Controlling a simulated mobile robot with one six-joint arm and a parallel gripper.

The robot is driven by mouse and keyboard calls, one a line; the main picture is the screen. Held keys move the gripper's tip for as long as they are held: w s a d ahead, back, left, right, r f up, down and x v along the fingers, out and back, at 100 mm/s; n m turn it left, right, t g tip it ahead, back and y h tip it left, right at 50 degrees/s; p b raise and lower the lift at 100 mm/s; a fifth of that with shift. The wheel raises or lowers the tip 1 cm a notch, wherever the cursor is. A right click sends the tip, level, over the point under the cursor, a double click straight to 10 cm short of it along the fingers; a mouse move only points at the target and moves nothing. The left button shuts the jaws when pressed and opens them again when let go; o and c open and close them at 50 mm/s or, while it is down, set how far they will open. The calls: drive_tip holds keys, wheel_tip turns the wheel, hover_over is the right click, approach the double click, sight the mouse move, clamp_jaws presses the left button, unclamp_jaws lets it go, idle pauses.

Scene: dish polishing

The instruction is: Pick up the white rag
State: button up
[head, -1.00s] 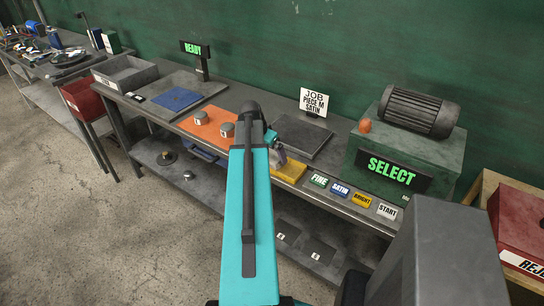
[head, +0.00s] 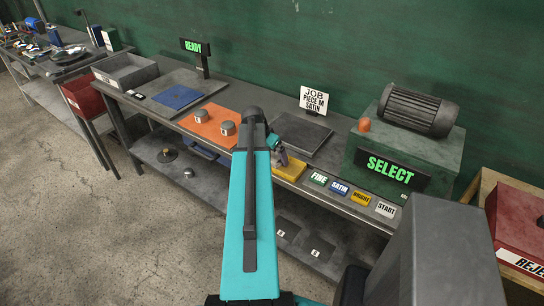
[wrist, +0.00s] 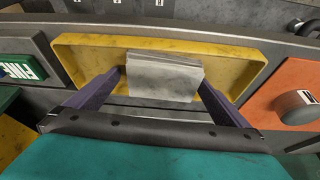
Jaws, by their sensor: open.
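The white rag (wrist: 165,76) is a small folded stack in the wrist view. It lies in a shallow yellow tray (wrist: 90,52). My gripper (wrist: 160,86) is open, with one dark purple finger near each side of the rag. I cannot tell whether the fingers touch it or how far above the tray they are. In the head view my gripper (head: 280,156) is over the yellow tray (head: 290,171) on the bench. The rag is not clearly visible there.
An orange mat (head: 205,129) with two round metal pieces lies left of the tray. Labelled buttons (head: 340,187) line the bench front to the right. A motor unit (head: 420,112) and a red bin (head: 515,222) stand farther right.

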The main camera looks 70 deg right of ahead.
drive_tip(key=c, duration=1.2)
drive_tip(key=shift+r+b, duration=0.9)
drive_tip(key=shift+r, duration=0.6)
drive_tip(key=shift+a+r, duration=0.2)
drive_tip(key=a+b, duration=0.1)
drive_tip(key=a, duration=0.2)
drive_tip(key=s+a+b, duration=0.1)
drive_tip(key=a+b, duration=0.1)
drive_tip(key=a, duration=0.1)
drive_tip(key=s+a+b, duration=0.1)
drive_tip(key=a+b, duration=0.1)
drive_tip(key=a, duration=0.2)
drive_tip(key=shift+s+r, duration=0.1)
drive_tip(key=shift+r, duration=0.3)
drive_tip(key=shift+a+b, duration=0.1)
drive_tip(key=shift+b, duration=0.25)
drive_tip(key=shift+a+b, duration=0.2)
drive_tip(key=shift+b, duration=1.05)
drive_tip(key=a+b, duration=0.1)
drive_tip(key=b, duration=0.4)
drive_tip(key=shift+s+a, duration=0.1)
drive_tip(key=shift+s, duration=0.05)
